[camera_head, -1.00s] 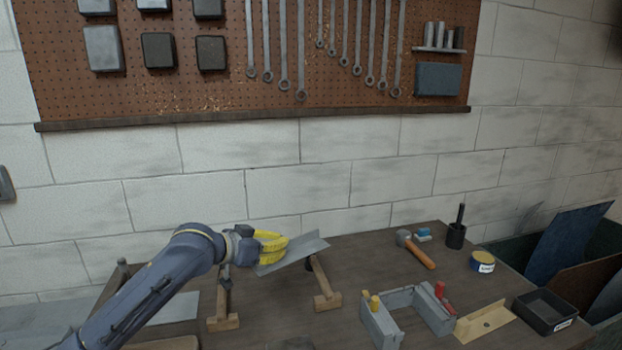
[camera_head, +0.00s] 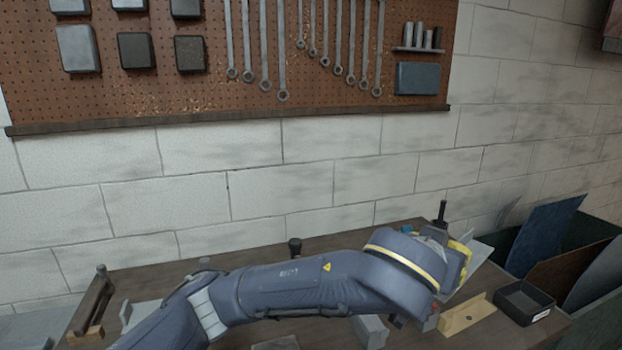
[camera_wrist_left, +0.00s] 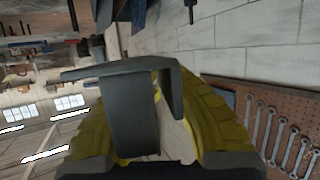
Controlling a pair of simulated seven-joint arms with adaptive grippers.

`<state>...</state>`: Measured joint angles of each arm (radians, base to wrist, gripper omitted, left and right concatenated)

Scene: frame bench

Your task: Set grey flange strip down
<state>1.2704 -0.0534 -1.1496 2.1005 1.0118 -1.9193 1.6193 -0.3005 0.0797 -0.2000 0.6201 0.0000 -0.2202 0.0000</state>
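My left gripper (camera_head: 458,262) is at the right part of the bench, partly hidden behind its own wrist. Its yellow fingers are closed on the grey flange strip (camera_head: 476,262), which sticks out tilted to the right, above the bench. In the left wrist view the grey flange strip (camera_wrist_left: 130,108) shows an angled profile between the yellow fingers of the left gripper (camera_wrist_left: 158,110). I cannot tell whether the strip touches anything below. My right gripper is in neither view.
A tan angled bracket (camera_head: 468,312) and a black tray (camera_head: 524,302) lie close by at the bench's right end. A grey block (camera_head: 370,330) is partly hidden by my arm. A wooden stand (camera_head: 92,302) is at the left. Sheets (camera_head: 548,238) lean beyond the bench.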

